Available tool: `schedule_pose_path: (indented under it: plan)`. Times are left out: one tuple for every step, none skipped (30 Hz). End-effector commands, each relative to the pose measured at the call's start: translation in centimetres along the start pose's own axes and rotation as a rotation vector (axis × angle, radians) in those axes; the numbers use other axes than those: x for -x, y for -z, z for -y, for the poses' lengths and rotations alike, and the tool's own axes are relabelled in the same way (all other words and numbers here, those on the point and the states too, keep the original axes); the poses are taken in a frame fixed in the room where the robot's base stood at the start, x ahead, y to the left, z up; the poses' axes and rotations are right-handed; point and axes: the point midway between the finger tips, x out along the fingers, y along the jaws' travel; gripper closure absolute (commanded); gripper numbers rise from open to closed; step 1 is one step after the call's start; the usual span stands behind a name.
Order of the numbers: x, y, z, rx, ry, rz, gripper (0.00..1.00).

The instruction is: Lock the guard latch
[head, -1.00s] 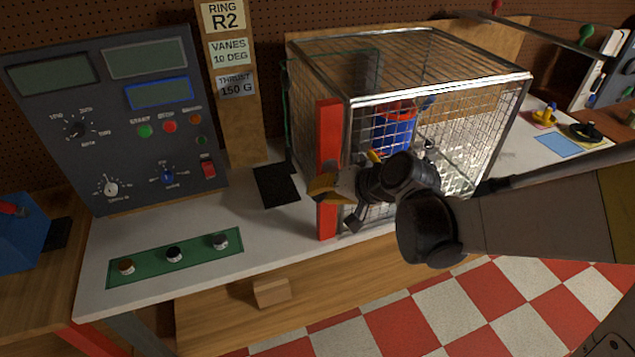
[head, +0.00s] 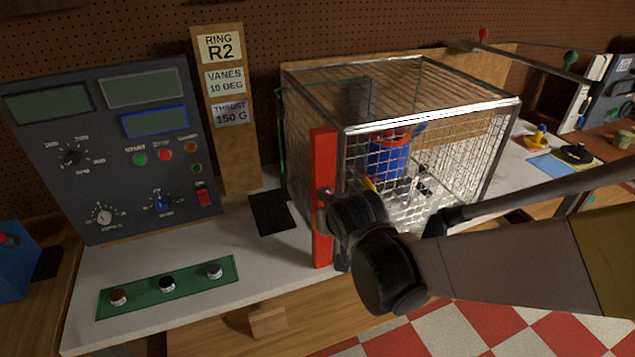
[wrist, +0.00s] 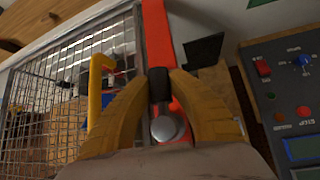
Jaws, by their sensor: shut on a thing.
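The wire-mesh guard (head: 440,165) stands shut on the bench, with a red upright post (head: 323,245) at its front left edge. In the wrist view, the red post (wrist: 158,35) runs up the picture. My gripper (wrist: 160,84) has its two yellow fingers closed around a small dark piece, which looks like the grip of the guard latch (wrist: 159,82). A round silver knob (wrist: 164,128) with red beside it sits just below, between the fingers. In the head view my wrist hides the fingers and most of the latch. A yellow handle (wrist: 97,95) stands left of the fingers.
A blue rotor duct (head: 388,158) is inside the guard. The control panel (head: 110,150) stands left, with a black pad (head: 272,213) between it and the guard. A green strip (head: 140,293) with three knobs lies on the front of the bench.

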Motion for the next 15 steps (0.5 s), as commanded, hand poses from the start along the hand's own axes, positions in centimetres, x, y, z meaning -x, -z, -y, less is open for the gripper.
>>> schedule_pose_path:
  plan:
    - [-0.04,-0.07,-0.03,0.004,-0.005,0.0,1.0]
    - [-0.04,-0.07,-0.06,0.006,-0.007,0.0,1.0]
    - [-0.04,-0.06,-0.08,0.008,-0.009,-0.001,1.0]
    - [-0.04,-0.06,-0.1,0.009,-0.01,-0.001,1.0]
    - [-0.04,-0.07,-0.11,0.009,-0.011,-0.001,1.0]
    - [-0.04,-0.06,-0.12,0.01,-0.011,-0.001,1.0]
    - [-0.04,-0.07,-0.13,0.01,-0.011,-0.001,1.0]
    - [-0.04,-0.07,-0.13,0.01,-0.012,-0.001,1.0]
    - [-0.04,-0.07,-0.14,0.01,-0.012,-0.001,1.0]
    - [-0.04,-0.07,-0.14,0.01,-0.012,-0.001,1.0]
    - [-0.04,-0.07,-0.14,0.01,-0.012,-0.001,1.0]
    - [-0.04,-0.07,-0.15,0.01,-0.012,-0.001,1.0]
    - [-0.04,-0.08,-0.15,0.01,-0.012,-0.001,1.0]
    - [-0.04,-0.08,-0.15,0.01,-0.012,0.0,1.0]
    - [-0.04,-0.08,-0.15,0.01,-0.012,0.0,0.71]
